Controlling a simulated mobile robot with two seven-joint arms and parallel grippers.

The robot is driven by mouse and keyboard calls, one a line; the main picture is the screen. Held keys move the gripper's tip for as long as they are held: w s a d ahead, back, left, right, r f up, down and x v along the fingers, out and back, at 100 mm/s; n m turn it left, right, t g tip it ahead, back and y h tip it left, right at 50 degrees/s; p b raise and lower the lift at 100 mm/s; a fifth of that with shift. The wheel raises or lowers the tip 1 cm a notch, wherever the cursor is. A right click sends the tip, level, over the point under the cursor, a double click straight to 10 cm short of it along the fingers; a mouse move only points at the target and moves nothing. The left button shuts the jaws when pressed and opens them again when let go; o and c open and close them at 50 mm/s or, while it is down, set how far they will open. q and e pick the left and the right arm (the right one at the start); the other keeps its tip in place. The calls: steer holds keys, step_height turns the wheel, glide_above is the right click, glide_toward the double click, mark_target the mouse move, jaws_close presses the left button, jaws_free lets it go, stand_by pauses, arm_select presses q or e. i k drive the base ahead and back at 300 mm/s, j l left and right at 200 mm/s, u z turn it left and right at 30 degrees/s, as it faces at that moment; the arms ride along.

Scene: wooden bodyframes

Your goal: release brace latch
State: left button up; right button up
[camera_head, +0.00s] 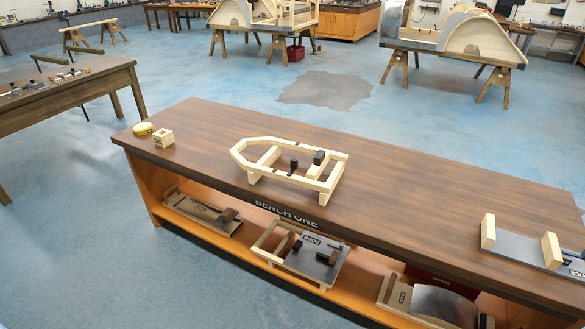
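A pale wooden frame (285,181) with a pointed left end rests on the brown workbench (420,185), near its front edge. A black block (319,157) sits on the frame towards its right end. A smaller upright black piece (293,166) stands near the frame's middle. Either black part may be the brace latch; I cannot tell which, nor whether it is fastened. Neither of my grippers shows in the head view.
A yellow tape roll (143,128) and a small wooden block (163,137) lie at the bench's left end. A grey plate fixture with wooden uprights (551,250) is at the right. The lower shelf holds several fixtures. The bench between is clear.

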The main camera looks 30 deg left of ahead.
mark_target(294, 163)
steer(key=i+j+z, duration=0.1)
steer(key=j, duration=0.25)
steer(key=i+j, duration=0.2)
steer(key=j, duration=0.15)
steer(key=i+j+z, duration=0.15)
steer(key=j, duration=0.2)
steer(key=i+j, duration=0.15)
steer(key=j, duration=0.2)
steer(key=i+j+z, duration=0.15)
steer(key=j, duration=0.2)
steer(key=i+j, duration=0.1)
steer(key=j, duration=0.3)
steer(key=i, duration=0.45)
steer(key=l+z, duration=0.05)
